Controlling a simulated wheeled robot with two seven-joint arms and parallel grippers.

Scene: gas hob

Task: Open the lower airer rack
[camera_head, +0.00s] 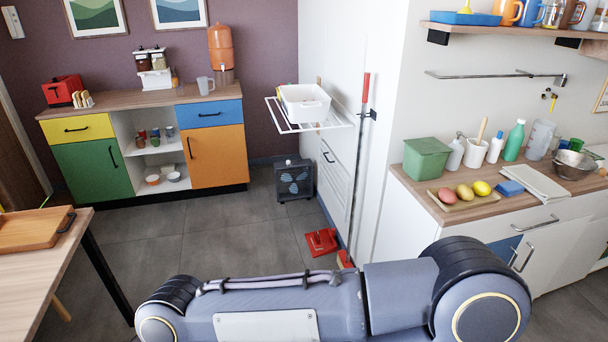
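The lower airer rack (333,190) is a white slatted frame lying folded flat against the side of the white wall. A small dark handle (326,155) shows near its top. Above it, the upper airer rack (283,121) is folded out level from the wall. A white tub (304,103) sits on the upper rack. Neither of my grippers is in view. Only links of one of my arms cross the bottom of the view, well in front of the racks.
A red-handled pole (365,90) hangs at the wall's corner beside the racks. A red dustpan-like item (322,242) lies on the floor below. A dark heater-like box (293,180) stands left of the lower rack.

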